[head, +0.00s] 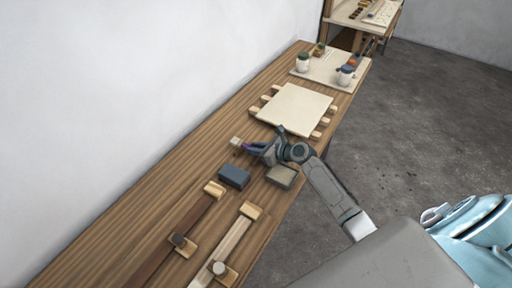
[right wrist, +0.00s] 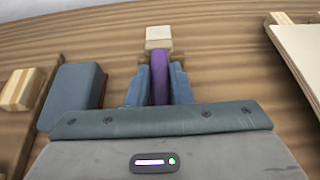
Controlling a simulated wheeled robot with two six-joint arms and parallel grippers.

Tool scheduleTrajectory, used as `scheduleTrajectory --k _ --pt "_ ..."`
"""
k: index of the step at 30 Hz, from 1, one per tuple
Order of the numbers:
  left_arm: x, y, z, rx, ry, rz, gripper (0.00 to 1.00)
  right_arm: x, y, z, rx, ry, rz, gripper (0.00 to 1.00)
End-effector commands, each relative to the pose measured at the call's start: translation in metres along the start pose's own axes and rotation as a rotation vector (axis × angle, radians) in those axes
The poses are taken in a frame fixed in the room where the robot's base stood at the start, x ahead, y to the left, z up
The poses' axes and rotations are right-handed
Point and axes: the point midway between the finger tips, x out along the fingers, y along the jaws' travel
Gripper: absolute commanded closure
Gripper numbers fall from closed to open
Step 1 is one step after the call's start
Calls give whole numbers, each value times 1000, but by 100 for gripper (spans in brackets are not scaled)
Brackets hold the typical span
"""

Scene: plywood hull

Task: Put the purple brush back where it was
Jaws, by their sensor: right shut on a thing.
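The purple brush (right wrist: 160,78) has a purple handle and a pale, blocky head (right wrist: 158,36). In the head view the pale tip of the brush (head: 236,141) shows just left of my right gripper (head: 251,147). In the right wrist view my right gripper (right wrist: 159,84) is shut on the purple handle, with a blue-grey finger on each side. The pale head points away from the gripper, over the wooden bench (head: 185,160). I cannot tell whether the brush touches the bench. My left gripper is not in view.
A dark blue block (head: 234,177) and a tan-topped block (head: 281,176) lie near my right gripper. A pale panel (head: 296,107) rests on wooden strips beyond it. Wooden bar clamps (head: 235,243) lie at the near end. Jars (head: 303,62) stand on a far board (head: 325,73).

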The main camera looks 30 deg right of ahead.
Motion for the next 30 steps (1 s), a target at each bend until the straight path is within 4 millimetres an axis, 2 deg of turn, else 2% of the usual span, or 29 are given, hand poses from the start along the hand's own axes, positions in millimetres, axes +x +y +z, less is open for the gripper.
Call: scheduleTrajectory --k 20,21,24,30 --pt "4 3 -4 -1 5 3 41 4 0 -11 0 -1 0 100" --pt "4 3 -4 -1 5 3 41 4 0 -11 0 0 0 77" --pt "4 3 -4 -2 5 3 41 4 0 -11 0 0 0 59" --pt "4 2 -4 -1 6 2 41 4 0 -11 0 0 0 59"
